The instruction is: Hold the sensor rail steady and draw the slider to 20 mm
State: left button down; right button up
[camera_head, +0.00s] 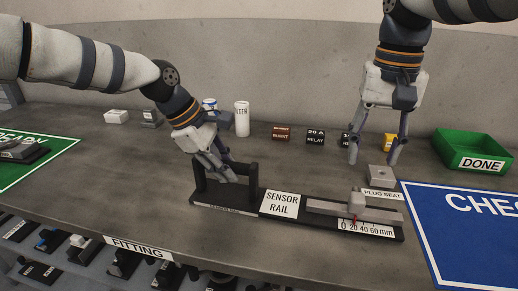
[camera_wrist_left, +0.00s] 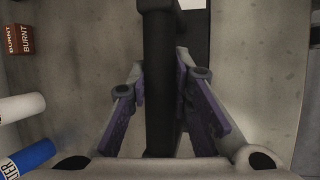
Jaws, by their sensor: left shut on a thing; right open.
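The sensor rail (camera_head: 240,209) lies on the grey table, a dark base with a raised handle at its left end and a "SENSOR RAIL" label. My left gripper (camera_head: 230,178) is shut on the rail's handle; the left wrist view shows the dark handle bar (camera_wrist_left: 159,80) between the fingers (camera_wrist_left: 162,95). The grey slider (camera_head: 356,205) with its upright knob sits on the right part of the rail. A scale marked 0 20 40 60 mm lies in front of it, with a small red pointer near the 20. My right gripper (camera_head: 377,160) is open and empty, above and behind the slider.
A plug seat block (camera_head: 381,175) stands behind the rail, near my right gripper. A green DONE bin (camera_head: 470,153) is at the back right, a blue mat (camera_head: 460,235) at the right. Relays (camera_head: 315,136) and a white cylinder (camera_head: 241,119) stand at the back. Fittings lie on a lower shelf in front.

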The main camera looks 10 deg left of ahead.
pick_arm(q)
jog(key=shift+s+f, duration=0.25)
jog(key=shift+f, duration=0.35)
jog(key=c, duration=1.4)
grip_release()
jog(key=shift+w, duration=0.1)
jog(key=shift+o, duration=0.2)
jog(key=shift+w+r, duration=0.1)
jog(key=shift+r, duration=0.25)
